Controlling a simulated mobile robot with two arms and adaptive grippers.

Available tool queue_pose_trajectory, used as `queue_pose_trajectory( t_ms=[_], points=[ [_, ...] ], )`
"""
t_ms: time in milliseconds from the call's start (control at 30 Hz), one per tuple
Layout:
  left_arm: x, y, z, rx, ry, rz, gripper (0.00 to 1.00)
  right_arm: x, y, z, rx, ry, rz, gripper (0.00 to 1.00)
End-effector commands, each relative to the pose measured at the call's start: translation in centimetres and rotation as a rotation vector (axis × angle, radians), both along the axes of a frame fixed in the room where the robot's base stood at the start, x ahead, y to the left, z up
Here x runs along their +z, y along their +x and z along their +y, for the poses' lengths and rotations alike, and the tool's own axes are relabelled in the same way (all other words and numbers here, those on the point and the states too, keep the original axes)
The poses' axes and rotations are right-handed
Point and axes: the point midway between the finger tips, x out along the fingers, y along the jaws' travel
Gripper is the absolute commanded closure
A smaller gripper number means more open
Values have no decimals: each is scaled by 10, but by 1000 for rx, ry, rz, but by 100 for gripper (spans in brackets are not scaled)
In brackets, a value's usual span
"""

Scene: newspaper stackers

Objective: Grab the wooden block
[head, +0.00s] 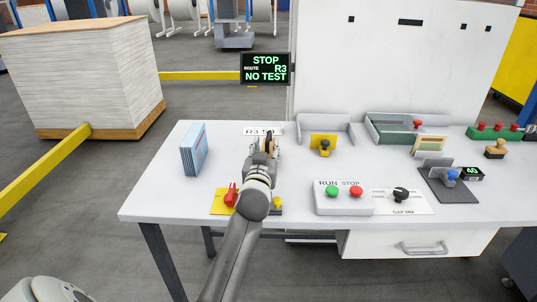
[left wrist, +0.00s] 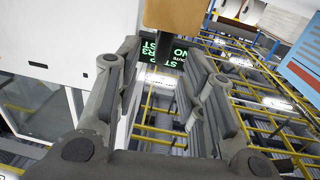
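My left gripper (head: 266,143) reaches forward over the white table, near the route label and below the sign. In the left wrist view my left gripper (left wrist: 163,50) has its two fingers spread apart with nothing between them. In the head view the gripper mostly hides that spot, so I cannot tell the block's full shape. My right gripper is not in view.
A blue-and-white upright stack (head: 194,149) stands left of my arm. A red device on a yellow plate (head: 231,196) is close beside it. A run/stop box (head: 341,196), dial plate (head: 402,201) and grey trays (head: 324,129) lie right. The STOP sign (head: 265,68) stands behind.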

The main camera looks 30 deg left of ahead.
Motion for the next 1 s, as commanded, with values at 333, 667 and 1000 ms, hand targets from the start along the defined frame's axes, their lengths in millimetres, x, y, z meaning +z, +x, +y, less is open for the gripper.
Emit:
queue_pose_trajectory(
  t_ms=[333,667,1000],
  points=[
    [1,23,12,1,0,2,63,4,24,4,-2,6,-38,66],
    [1,58,29,1,0,3,63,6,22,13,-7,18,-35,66],
    [1,62,31,0,0,3,64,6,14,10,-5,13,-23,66]
  ],
)
